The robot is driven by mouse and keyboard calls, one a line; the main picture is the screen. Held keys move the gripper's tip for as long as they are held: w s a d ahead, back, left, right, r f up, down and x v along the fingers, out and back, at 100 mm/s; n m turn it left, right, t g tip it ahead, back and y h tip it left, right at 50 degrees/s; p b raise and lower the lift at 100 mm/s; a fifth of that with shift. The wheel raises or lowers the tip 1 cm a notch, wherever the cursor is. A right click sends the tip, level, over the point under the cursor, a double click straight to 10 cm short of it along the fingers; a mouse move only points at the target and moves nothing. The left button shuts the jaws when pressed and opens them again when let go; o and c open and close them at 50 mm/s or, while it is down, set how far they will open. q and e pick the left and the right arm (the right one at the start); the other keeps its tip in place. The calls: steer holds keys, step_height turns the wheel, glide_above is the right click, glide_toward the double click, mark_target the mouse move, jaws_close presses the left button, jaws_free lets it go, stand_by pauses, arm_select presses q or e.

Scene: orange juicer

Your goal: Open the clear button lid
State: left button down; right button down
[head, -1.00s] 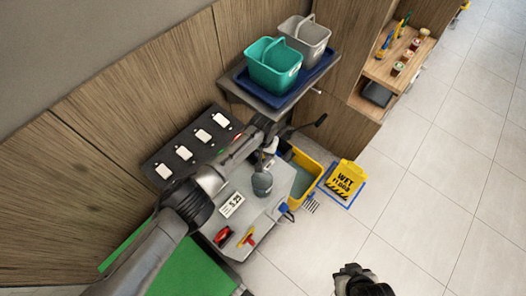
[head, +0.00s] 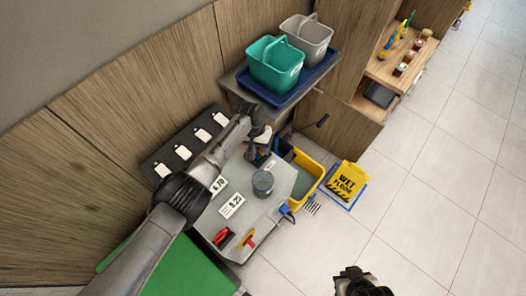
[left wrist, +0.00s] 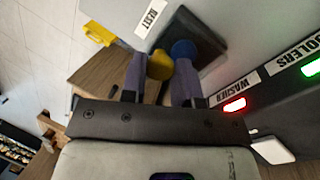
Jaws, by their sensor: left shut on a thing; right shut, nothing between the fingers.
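My left gripper (head: 263,146) is at the back of the grey worktop, near the dark wall panel. In the left wrist view its two fingers (left wrist: 160,84) stand either side of a yellow rounded part (left wrist: 160,66), with a blue round part (left wrist: 184,50) at the right finger. They are in front of a dark square block (left wrist: 190,35) beside a "RESET" label (left wrist: 150,16). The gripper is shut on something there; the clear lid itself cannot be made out. My right gripper (head: 350,275) is low in the head view over the floor, shut and empty.
A grey round container (head: 263,183) stands on the worktop (head: 245,195), with red and yellow items nearby. Dark panel (head: 190,150) carries white tags. Red and green lights (left wrist: 235,105) glow beside labels. A yellow bucket (head: 310,170) and wet floor sign (head: 345,182) stand right.

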arm_select(q)
steer(key=g+h+b, duration=0.1)
steer(key=b, duration=0.1)
steer(key=w+a+r+h+b, duration=0.1)
steer(key=b, duration=0.1)
steer(key=shift+a+g, duration=0.2)
steer(key=shift+g, duration=0.2)
steer(key=shift+w+a+r+g+h+b, duration=0.25)
steer(key=shift+h+b, duration=0.25)
steer(key=shift+b, duration=0.3)
steer(key=shift+r, duration=0.1)
steer(key=c, duration=0.8)
jaws_free()
steer(key=shift+c, duration=0.2)
steer(key=b+v, duration=0.5)
steer(key=v, duration=0.8)
steer(key=shift+a+r, duration=0.25)
